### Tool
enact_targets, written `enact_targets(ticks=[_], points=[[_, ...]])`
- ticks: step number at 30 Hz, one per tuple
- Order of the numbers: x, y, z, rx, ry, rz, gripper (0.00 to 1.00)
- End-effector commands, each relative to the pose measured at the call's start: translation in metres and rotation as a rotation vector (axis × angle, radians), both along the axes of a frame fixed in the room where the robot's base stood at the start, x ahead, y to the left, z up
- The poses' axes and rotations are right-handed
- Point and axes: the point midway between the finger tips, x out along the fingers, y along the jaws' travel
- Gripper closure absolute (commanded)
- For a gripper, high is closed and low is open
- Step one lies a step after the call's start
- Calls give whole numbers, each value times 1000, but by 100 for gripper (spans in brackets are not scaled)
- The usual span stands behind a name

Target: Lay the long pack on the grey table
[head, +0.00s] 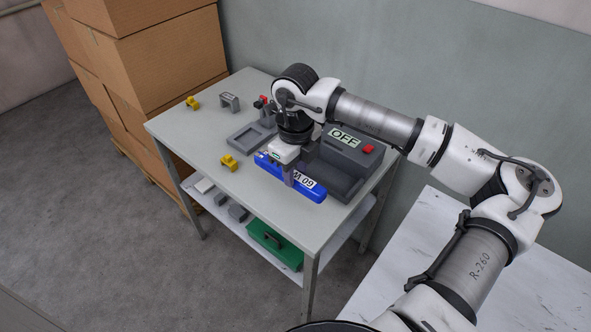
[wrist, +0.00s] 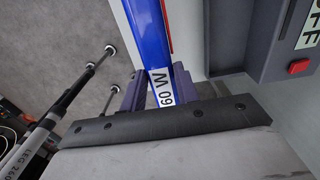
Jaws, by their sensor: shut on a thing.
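The long pack (head: 312,190) is a blue bar with a white label reading "M 09". My gripper (head: 291,178) is shut on it near its middle, pointing down, over the front right part of the grey table (head: 187,136). In the wrist view the pack (wrist: 147,30) runs between the two fingers (wrist: 155,92), its label close to them. The pack looks roughly level and low over the tabletop near the front edge; I cannot tell whether it touches. My gripper hides part of it.
A dark grey housing with an "OFF" label (head: 345,160) and red button stands right behind the pack. A shallow grey tray (head: 246,138) and a yellow piece (head: 229,162) lie to the left. The table's left part is mostly clear. Cardboard boxes (head: 150,60) stand beyond.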

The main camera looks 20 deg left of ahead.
Motion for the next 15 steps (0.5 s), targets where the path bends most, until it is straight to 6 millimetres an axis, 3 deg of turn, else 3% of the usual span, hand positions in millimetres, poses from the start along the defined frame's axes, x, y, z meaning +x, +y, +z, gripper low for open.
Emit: enact_targets(ticks=[15], points=[[0, 0, -53, 0, -1, 0, 97]])
